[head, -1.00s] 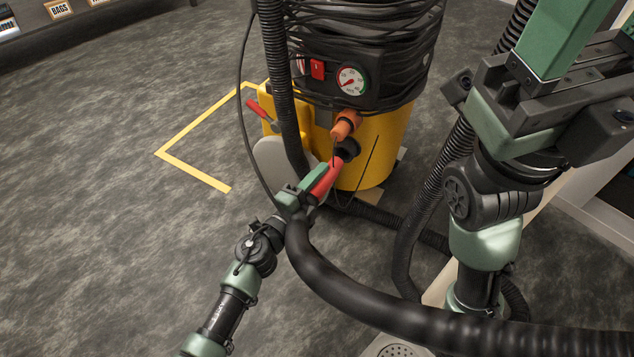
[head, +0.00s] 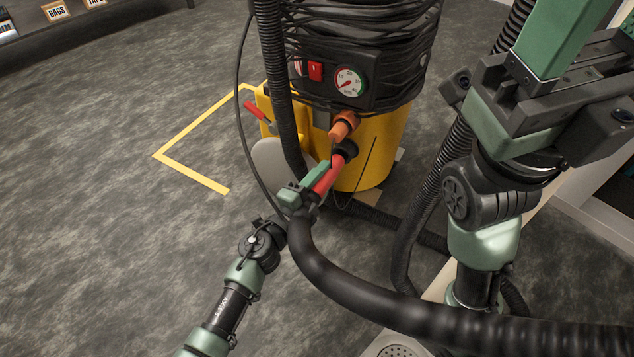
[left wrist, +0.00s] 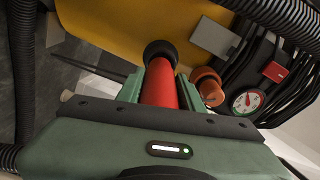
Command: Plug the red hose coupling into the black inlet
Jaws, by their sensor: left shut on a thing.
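The red hose coupling (head: 328,178) is held in my left gripper (head: 315,180), which is shut on it. It also shows between the fingers in the left wrist view (left wrist: 160,86). A thick black hose (head: 345,277) trails from its rear. The black inlet (head: 347,148) is on the front of the yellow extractor (head: 380,135), and it shows in the left wrist view (left wrist: 160,50). The coupling's front end meets the inlet's mouth, roughly in line; how deep it sits I cannot tell. My right gripper is at the upper right, and its fingertips are not clear.
An orange fitting (head: 343,124) sits just above the inlet. A gauge (head: 349,82) and red switch (head: 315,71) are on the dark panel. A ribbed hose (head: 277,90) hangs left of the inlet. Open floor with yellow tape (head: 190,174) lies left.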

